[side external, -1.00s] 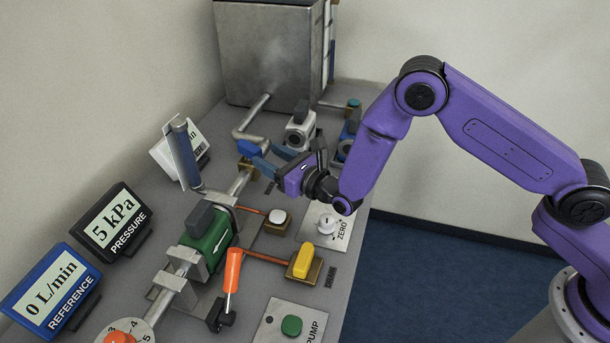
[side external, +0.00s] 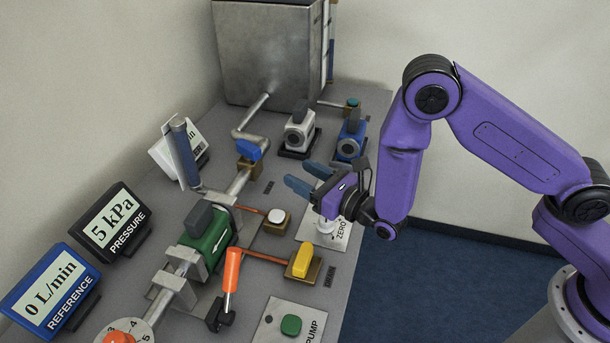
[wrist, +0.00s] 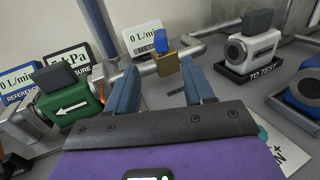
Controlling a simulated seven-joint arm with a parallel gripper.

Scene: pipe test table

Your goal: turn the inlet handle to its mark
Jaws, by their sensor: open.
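The blue inlet handle (side external: 252,149) sits on a brass valve body in the pipe line, towards the back of the table. In the wrist view the handle (wrist: 161,41) stands above the brass body (wrist: 167,64), seen nearly end-on between my finger tips and beyond them. Its mark cannot be made out, so I cannot tell whether the handle lines up with it. My gripper (side external: 303,177) is open and empty, to the right of the handle and apart from it. Its two blue fingers (wrist: 158,75) point towards the valve.
A white device (side external: 299,130) and a blue device (side external: 351,139) stand right of the valve. A slanted grey-blue cylinder (side external: 185,154) rises to its left. The green pump block (side external: 208,238), yellow handle (side external: 303,260) and orange handle (side external: 232,270) are nearer the front. The pressure display (side external: 114,222) reads 5 kPa.

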